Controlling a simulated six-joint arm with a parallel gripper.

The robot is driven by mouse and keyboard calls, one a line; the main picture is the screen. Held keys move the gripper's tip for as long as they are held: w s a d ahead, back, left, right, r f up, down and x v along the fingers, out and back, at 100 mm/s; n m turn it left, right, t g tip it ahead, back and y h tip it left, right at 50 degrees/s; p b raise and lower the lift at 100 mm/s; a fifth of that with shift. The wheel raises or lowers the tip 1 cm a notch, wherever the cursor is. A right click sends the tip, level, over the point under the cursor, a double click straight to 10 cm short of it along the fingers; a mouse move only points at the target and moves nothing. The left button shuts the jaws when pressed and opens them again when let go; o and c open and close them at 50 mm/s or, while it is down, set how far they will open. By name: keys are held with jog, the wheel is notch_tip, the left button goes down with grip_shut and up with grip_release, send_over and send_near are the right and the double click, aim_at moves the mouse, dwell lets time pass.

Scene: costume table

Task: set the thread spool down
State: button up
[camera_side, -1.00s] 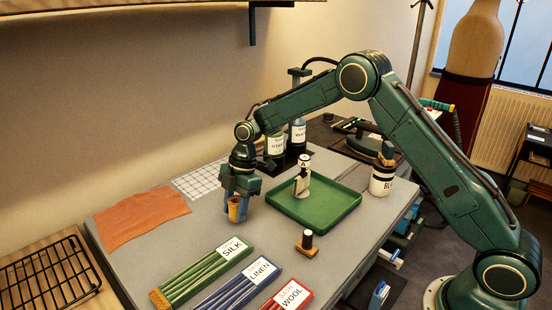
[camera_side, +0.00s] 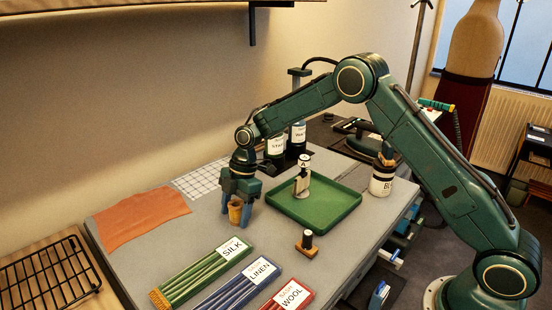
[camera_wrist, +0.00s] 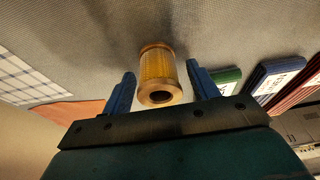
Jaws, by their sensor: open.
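The thread spool (camera_side: 235,212) is yellow-orange with tan rims and stands upright on the grey table, left of the green tray. It also shows in the wrist view (camera_wrist: 157,70), where its end with the dark hole faces the camera. My gripper (camera_side: 237,216) is open around the spool, pointing down. In the wrist view the blue fingers (camera_wrist: 160,92) are on either side of the spool, with a gap visible at each side.
The green tray (camera_side: 337,212) holds a small bottle-like item (camera_side: 303,178). An orange cloth (camera_side: 140,220) lies at left. Trays marked SILK (camera_side: 205,272), LINEN (camera_side: 240,285) and WOOL (camera_side: 288,296) are in front. A small dark-topped block (camera_side: 306,244) stands beside the green tray. Table between them is clear.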

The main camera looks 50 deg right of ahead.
jog(key=shift+r, duration=0.15)
jog(key=v, duration=1.2)
dwell(0.4)
jog(key=s+d+r+m+t+h, duration=0.1)
jog(key=s+r+m+t, duration=0.2)
jog(key=s+r+m, duration=0.9)
jog(key=s+d+m+t+h, duration=0.1)
jog(key=s+d+m, duration=0.1)
jog(key=s, duration=1)
jog(key=s+d+m+t+h, duration=0.1)
jog(key=s+m, duration=0.3)
jog(key=s, duration=0.8)
jog(key=shift+s+d+f+t, duration=0.3)
jog(key=shift+s+d+f, duration=0.1)
jog(key=shift+d, duration=0.5)
